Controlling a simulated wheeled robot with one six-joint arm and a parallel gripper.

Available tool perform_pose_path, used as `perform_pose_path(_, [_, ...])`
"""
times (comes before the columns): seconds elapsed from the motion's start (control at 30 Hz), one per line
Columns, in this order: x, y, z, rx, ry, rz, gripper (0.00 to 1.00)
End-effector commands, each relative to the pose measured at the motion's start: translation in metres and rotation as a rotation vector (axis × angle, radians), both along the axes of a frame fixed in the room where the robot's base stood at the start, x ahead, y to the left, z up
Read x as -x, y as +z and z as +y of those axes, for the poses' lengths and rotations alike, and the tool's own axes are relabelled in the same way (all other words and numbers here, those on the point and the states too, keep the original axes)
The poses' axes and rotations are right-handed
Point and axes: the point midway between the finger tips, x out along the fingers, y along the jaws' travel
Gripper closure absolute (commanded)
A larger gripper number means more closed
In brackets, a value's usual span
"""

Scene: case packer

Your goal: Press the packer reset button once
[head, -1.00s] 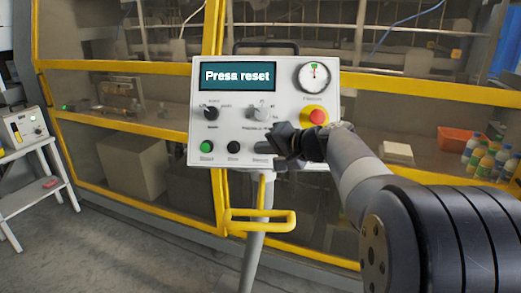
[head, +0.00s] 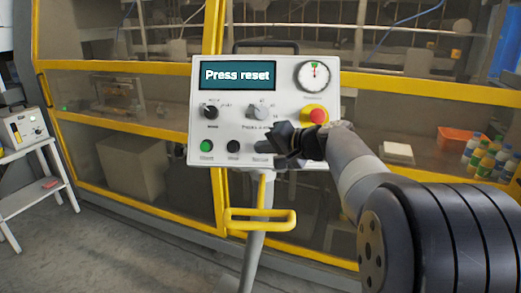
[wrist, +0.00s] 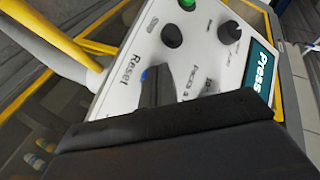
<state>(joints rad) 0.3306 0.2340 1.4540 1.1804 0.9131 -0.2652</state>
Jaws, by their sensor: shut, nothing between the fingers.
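The white control panel (head: 225,128) stands on a post, its screen (head: 238,75) reading "Press reset". The bottom row shows a green button (head: 206,146) and a black button (head: 233,146); the spot to their right is hidden by my gripper (head: 264,149). In the wrist view the label "Reset" is readable on the panel, and a small blue edge of the reset button (wrist: 144,76) shows beside my shut fingertips (wrist: 151,80). The fingers cover most of the button. I cannot tell whether they touch it.
A red emergency stop (head: 315,116) on a yellow base and a round gauge (head: 314,75) are at the panel's right. Two selector knobs sit above the buttons. A yellow bar (head: 260,219) is below. The yellow-framed packer stands behind.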

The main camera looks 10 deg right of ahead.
Motion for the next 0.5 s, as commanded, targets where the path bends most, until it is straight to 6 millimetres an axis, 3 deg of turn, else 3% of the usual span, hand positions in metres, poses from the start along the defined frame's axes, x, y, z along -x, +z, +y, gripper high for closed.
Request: perform_pose_path(0.5, [-0.0034,-0.0027,-0.0011,0.0,-0.001,0.001,1.0])
